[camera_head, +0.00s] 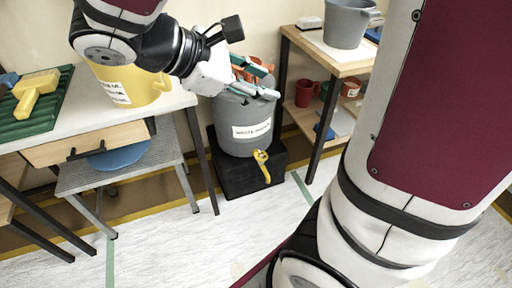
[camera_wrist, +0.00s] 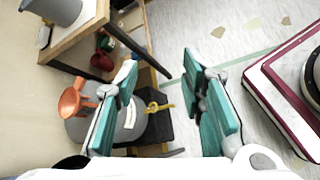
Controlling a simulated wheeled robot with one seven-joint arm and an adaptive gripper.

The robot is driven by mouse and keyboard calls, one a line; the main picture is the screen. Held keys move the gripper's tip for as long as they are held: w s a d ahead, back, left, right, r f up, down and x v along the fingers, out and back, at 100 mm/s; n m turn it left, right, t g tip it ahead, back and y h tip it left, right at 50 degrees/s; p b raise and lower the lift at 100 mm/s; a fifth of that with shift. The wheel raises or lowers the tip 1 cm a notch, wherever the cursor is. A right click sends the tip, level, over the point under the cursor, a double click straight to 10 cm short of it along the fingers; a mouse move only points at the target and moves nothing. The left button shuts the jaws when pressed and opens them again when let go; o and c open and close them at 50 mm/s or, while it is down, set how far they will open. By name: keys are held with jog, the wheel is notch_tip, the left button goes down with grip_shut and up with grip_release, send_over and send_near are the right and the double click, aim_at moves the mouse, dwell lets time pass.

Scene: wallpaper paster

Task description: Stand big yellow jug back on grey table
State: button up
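The big yellow jug (camera_head: 120,88) stands upright, label toward me, on the pale grey table (camera_head: 84,118) at the left of the head view. My arm hides its upper part. My gripper (camera_head: 256,82) is to the right of the jug, past the table's right end, above a grey waste-water container (camera_head: 243,128). In the wrist view my gripper (camera_wrist: 162,108) has its teal fingers spread wide with nothing held between them. The jug is not seen in the wrist view.
The container with a yellow tap sits on a black block (camera_head: 275,170). A wooden shelf (camera_head: 345,68) holds a grey bucket (camera_head: 347,25) and red mugs (camera_head: 305,92). A green tray (camera_head: 42,118) with a yellow brush lies left of the jug. A stool (camera_head: 75,182) stands under the table.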

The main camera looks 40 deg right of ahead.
jog(key=s+a+f+m+t+y, duration=0.1)
jog(key=s+a+m+y, duration=0.3)
jog(key=s, duration=0.4)
jog(key=s+a+f+m+t+y, duration=0.1)
jog(key=s+a+f+m+y, duration=0.1)
jog(key=s+a+m+y, duration=0.3)
jog(key=s+m+y, duration=0.1)
jog(key=s, duration=0.1)
jog(key=shift+s+f+y, duration=0.25)
jog(key=shift+s+y, duration=0.1)
jog(key=shift+y, duration=0.05)
notch_tip(320, 180, up, 23)
jog(key=t+p, duration=0.3)
jog(key=p, duration=1.8)
jog(key=shift+r+t+p, duration=0.2)
jog(key=shift+t+p, duration=0.15)
jog(key=shift+t, duration=0.05)
